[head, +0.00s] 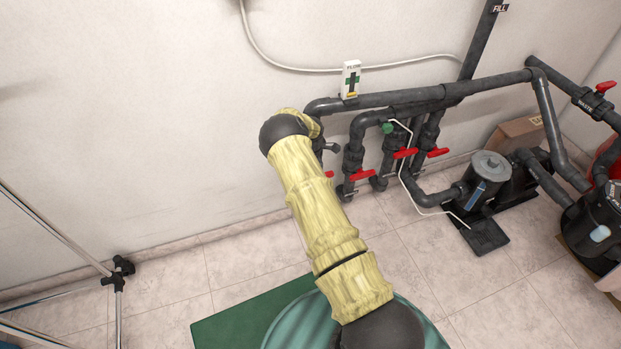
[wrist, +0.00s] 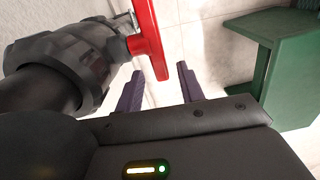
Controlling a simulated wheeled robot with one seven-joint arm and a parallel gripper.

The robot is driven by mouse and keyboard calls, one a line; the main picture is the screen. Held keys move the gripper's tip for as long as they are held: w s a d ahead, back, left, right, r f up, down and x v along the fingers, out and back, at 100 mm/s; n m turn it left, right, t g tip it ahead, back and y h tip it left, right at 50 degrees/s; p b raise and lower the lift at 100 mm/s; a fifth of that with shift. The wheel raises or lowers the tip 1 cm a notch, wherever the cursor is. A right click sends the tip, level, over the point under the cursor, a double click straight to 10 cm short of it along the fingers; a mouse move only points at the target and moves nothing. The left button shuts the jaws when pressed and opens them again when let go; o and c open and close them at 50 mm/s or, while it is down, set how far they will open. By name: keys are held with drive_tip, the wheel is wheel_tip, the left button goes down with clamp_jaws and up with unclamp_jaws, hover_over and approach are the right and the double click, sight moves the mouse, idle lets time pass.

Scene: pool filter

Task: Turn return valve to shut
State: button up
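A red valve handle (wrist: 148,42) fills the upper middle of the wrist view, on a dark grey valve body (wrist: 75,65) and pipe. My gripper (wrist: 159,72) is open, its two dark fingers apart. The handle's lower end appears between the fingertips; I cannot tell whether they touch it. In the head view my arm covers the gripper, and a bit of red handle (head: 328,175) shows beside the arm. More red handles (head: 362,175), (head: 405,153), (head: 438,152) sit to its right. No return label is readable.
Dark pipes (head: 420,95) run along the wall above the valves. A pump (head: 487,180) stands right of them, with a cardboard box (head: 515,133) behind. A waste valve (head: 600,90) is at far right. A green object (wrist: 285,65) is right in the wrist view. Floor at left is mostly clear.

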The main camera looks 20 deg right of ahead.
drive_tip(key=shift+f, duration=0.7)
clamp_jaws()
drive_tip(key=shift+d+r+y+p, duration=0.15)
drive_tip(key=shift+r+y+p, duration=0.15)
drive_tip(key=shift+y, duration=0.3)
unclamp_jaws()
